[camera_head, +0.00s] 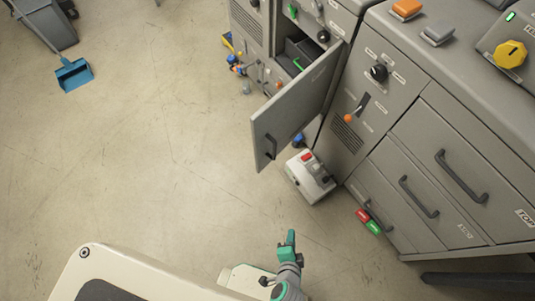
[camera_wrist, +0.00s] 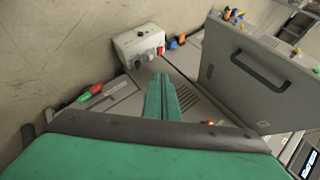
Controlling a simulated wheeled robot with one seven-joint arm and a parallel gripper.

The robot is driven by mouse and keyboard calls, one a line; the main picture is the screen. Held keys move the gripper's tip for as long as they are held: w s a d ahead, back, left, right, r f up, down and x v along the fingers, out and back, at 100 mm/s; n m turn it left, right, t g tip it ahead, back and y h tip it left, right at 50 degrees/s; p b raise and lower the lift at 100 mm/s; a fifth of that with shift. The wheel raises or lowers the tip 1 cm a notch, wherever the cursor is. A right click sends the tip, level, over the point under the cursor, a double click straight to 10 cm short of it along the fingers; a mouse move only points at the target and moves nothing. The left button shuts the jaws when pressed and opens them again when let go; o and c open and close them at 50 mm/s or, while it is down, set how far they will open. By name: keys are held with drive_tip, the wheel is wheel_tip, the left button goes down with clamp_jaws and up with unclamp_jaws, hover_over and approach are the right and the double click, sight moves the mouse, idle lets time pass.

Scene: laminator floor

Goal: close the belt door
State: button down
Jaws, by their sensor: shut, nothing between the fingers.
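The belt door (camera_head: 294,108) is a flat grey panel that stands swung open from the grey machine, with a dark bar handle near its free lower left corner. It also shows at the right of the wrist view (camera_wrist: 250,85), with its dark handle (camera_wrist: 262,72) facing the camera. The opening behind the door shows a dark inside with a green part (camera_head: 298,64). My gripper (camera_head: 291,238) is low in the head view, below the door and apart from it. Its green fingers are together and empty in the wrist view (camera_wrist: 162,90).
A white box with a red button (camera_head: 310,176) sits on the floor just right of the door's lower end. Grey drawers (camera_head: 440,165) with dark handles are at the right. A blue dustpan (camera_head: 74,74) lies upper left. The floor left of the door is clear.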

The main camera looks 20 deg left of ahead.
drive_tip(key=w+a+f+m+g+y, duration=0.2)
drive_tip(key=w+a+f+m+y, duration=0.15)
drive_tip(key=w+f+m, duration=0.25)
drive_tip(key=m+y, duration=0.5)
drive_tip(key=y, duration=0.7)
approach(259, 149)
drive_tip(key=x, duration=0.6)
drive_tip(key=shift+w+a+f, duration=0.1)
drive_tip(key=shift+w+a, duration=0.05)
drive_tip(key=shift+a, duration=0.05)
